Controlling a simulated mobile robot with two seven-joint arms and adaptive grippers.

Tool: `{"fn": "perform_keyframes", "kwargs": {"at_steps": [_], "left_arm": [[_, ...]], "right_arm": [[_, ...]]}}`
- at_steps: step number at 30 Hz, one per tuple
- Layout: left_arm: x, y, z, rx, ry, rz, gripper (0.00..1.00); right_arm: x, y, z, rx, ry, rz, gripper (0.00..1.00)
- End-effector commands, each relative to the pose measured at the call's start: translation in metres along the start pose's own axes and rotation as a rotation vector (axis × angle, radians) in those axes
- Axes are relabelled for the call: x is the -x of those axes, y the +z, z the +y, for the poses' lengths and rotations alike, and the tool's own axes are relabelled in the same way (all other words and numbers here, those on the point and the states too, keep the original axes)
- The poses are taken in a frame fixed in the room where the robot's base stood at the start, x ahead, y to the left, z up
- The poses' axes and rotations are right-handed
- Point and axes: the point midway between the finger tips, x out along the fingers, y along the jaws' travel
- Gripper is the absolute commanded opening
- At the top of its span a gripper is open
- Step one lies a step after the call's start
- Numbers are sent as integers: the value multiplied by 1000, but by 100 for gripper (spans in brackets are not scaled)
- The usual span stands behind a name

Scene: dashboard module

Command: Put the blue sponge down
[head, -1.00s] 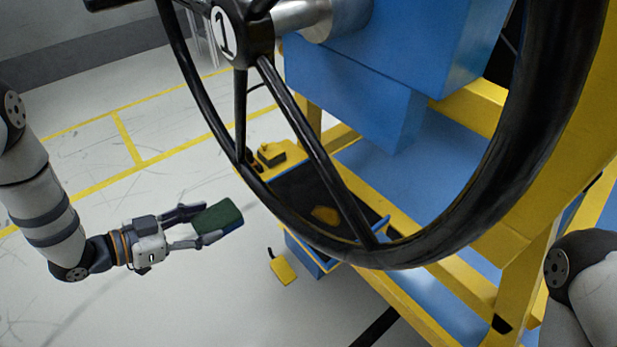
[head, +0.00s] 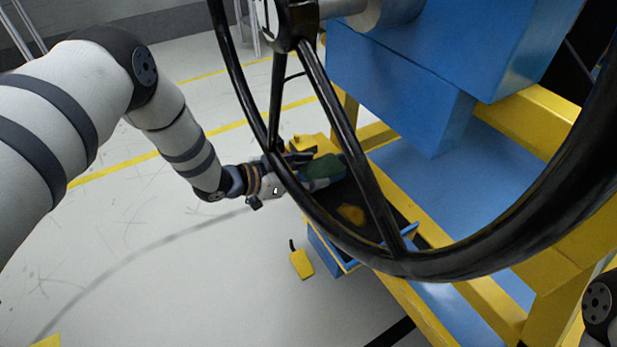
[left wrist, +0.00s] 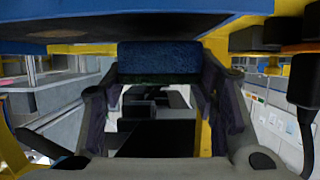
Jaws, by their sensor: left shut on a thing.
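The blue sponge (head: 326,170) shows a dark green face in the head view. In the left wrist view, its blue side (left wrist: 158,58) lies across the far end of the fingers. My left gripper (head: 308,170) is shut on it, behind the steering wheel rim and over the far part of a dark tray (head: 325,205). I cannot tell whether the sponge touches the tray. My right gripper is out of view; only part of that arm shows at the lower right.
A black steering wheel (head: 342,130) stands between the head camera and the tray. A yellow item (head: 352,214) lies in the tray. Blue boxes (head: 400,95) and a yellow frame (head: 535,115) stand to the right. A yellow tag (head: 301,264) is beside the tray.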

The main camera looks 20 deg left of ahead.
Motion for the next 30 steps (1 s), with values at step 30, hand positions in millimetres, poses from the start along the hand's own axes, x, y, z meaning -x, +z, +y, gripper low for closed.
{"fn": "perform_keyframes", "kwargs": {"at_steps": [30], "left_arm": [[15,13,-2,2,-3,-3,73]], "right_arm": [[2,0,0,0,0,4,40]]}}
